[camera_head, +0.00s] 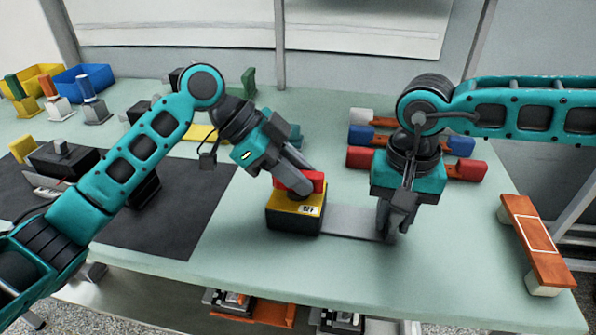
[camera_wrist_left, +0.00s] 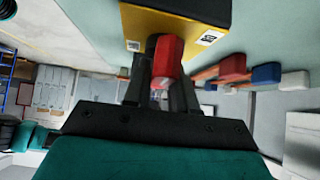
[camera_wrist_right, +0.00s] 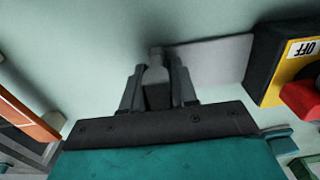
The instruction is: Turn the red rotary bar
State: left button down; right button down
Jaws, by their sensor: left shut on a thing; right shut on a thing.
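The red rotary bar (camera_head: 312,180) sits on top of a yellow and black switch box (camera_head: 296,212). My left gripper (camera_head: 297,186) reaches down from above and is shut on the bar; the left wrist view shows the red bar (camera_wrist_left: 168,62) between its fingers. A flat grey plate (camera_head: 350,221) runs right from the box along the table. My right gripper (camera_head: 388,232) is shut on a grey upright piece (camera_wrist_right: 155,72) at the plate's far end. The right wrist view shows an "OFF" label on the box (camera_wrist_right: 265,65) beside the red bar (camera_wrist_right: 302,102).
Red, blue and white handled pieces (camera_head: 362,157) lie behind my right gripper. An orange-brown board (camera_head: 535,240) is at the right edge. A dark mat (camera_head: 185,215) lies left of the box. Blue (camera_head: 82,80) and yellow bins stand at the back left. The front of the table is clear.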

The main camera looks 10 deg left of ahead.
pick_arm(q)
jog(key=n+t+y, duration=0.1)
jog(key=n+t, duration=0.2)
jog(key=n, duration=0.1)
jog(key=shift+n+t, duration=0.3)
jog(key=shift+n, duration=0.1)
jog(key=n+t+y, duration=0.2)
jog(key=n, duration=0.2)
jog(key=shift+t, duration=0.3)
jog(key=n+t+y, duration=0.1)
jog(key=n, duration=0.1)
jog(key=n+y, duration=0.2)
jog(key=shift+d+n+t, duration=0.1)
jog(key=shift+n+t, duration=0.3)
jog(key=shift+n+t+y, duration=0.3)
jog(key=shift+n+y, duration=1)
jog(key=shift+n, duration=0.5)
jog(key=c, duration=1)
grip_release()
